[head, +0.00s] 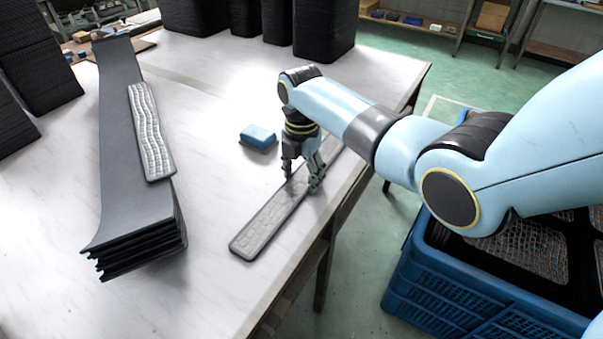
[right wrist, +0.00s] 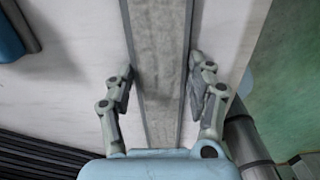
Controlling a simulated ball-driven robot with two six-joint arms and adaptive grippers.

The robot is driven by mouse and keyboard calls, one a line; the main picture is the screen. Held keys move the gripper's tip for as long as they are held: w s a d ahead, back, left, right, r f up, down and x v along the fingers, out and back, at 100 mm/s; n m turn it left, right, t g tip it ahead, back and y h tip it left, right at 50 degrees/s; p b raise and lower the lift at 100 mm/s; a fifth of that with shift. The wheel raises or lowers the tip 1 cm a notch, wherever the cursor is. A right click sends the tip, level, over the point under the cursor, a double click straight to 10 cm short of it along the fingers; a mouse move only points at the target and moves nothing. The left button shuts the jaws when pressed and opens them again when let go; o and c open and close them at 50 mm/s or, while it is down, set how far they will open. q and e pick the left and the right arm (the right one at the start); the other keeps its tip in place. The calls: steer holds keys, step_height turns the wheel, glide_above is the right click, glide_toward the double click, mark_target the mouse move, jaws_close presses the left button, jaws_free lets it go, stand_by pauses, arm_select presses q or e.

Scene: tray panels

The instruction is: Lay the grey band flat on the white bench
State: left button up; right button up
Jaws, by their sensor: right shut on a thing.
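The grey band (head: 268,224) is a long, narrow strip with a raised rim, along the right side of the white bench (head: 214,205). It looks level and at or very close to the bench top; I cannot tell whether all of it touches. My right gripper (head: 303,183) points down over its middle and is shut on it across its width. In the right wrist view the band (right wrist: 158,60) runs between the two fingers (right wrist: 160,88). The fingers hide part of the band in the head view. My left gripper is out of view.
A blue block (head: 258,136) lies left of the band. A stack of dark panels (head: 128,150) with a pale wavy strip (head: 150,130) on it stands at left. Black stacks (head: 310,28) line the back. A blue crate (head: 450,300) stands beyond the bench's right edge.

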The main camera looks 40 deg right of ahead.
steer(key=o, duration=1.2)
steer(key=shift+r, duration=0.1)
step_height(320, 180, up, 12)
steer(key=shift+f, duration=0.1)
